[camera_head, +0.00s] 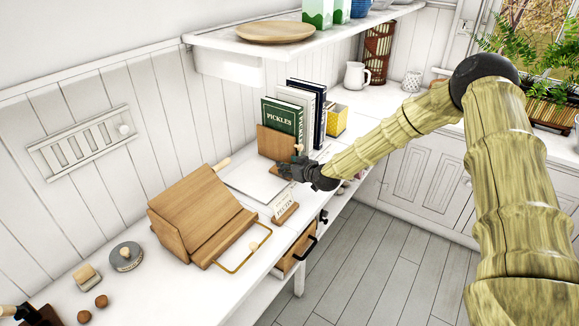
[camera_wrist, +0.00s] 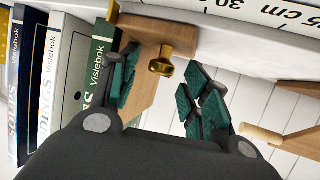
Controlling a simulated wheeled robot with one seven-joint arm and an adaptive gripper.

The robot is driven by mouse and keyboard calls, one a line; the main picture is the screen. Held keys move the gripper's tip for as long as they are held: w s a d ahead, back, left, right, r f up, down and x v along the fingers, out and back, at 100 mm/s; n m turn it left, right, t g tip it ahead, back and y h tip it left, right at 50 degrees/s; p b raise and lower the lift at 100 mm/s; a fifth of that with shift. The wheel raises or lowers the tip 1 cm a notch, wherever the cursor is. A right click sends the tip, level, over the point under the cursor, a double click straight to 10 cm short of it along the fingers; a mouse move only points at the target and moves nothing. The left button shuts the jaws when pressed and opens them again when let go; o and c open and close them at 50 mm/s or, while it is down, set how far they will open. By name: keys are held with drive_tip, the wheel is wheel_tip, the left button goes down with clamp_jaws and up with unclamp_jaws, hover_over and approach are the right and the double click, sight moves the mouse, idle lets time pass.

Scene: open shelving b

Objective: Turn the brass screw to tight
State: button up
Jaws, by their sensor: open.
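The brass screw (camera_wrist: 161,64) has a flared head and sticks out from a wooden block of the bookend (camera_wrist: 155,30). In the wrist view it appears between and just beyond the fingertips of my gripper (camera_wrist: 160,78). The fingers, with teal pads, are open and I see no contact with the screw. In the head view my gripper (camera_head: 284,170) is in front of the wooden bookend (camera_head: 272,142), low by its base.
Upright books (camera_head: 282,117) stand behind the bookend. A ruler (camera_wrist: 250,12) crosses the top of the wrist view. A wooden book stand (camera_head: 195,213) is left of my gripper, with a white board (camera_head: 255,180) between. A shelf (camera_head: 300,40) overhangs. An open drawer (camera_head: 290,262) juts out below.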

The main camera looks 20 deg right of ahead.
drive_tip(key=c, duration=1)
drive_tip(key=shift+a+m+h, duration=0.25)
drive_tip(key=shift+m+h, duration=0.15)
drive_tip(key=shift+h, duration=0.1)
drive_tip(key=shift+a+m+h+p, duration=0.1)
drive_tip(key=shift+m+h+p, duration=0.3)
drive_tip(key=shift+h, duration=0.1)
drive_tip(key=shift+a+m+h, duration=0.25)
drive_tip(key=shift+m+h, duration=1.15)
drive_tip(key=shift+h, duration=0.2)
drive_tip(key=o, duration=1)
